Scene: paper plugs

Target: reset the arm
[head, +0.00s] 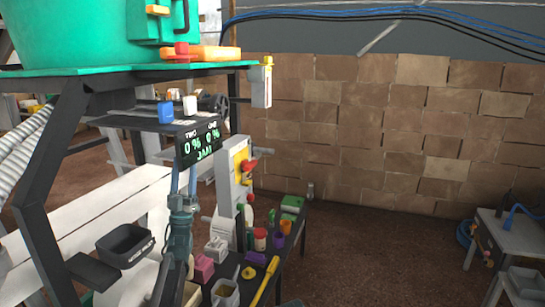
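A blue-grey arm rises from the bottom edge, left of the middle, and I take it as my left arm. Its gripper (183,178) points up, in front of the small dark display panel (199,143). My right gripper is not in view.
A green machine (75,35) stands on a dark frame (55,150) at left. Brown floor (380,250) is open at right, before a grey table (510,235).

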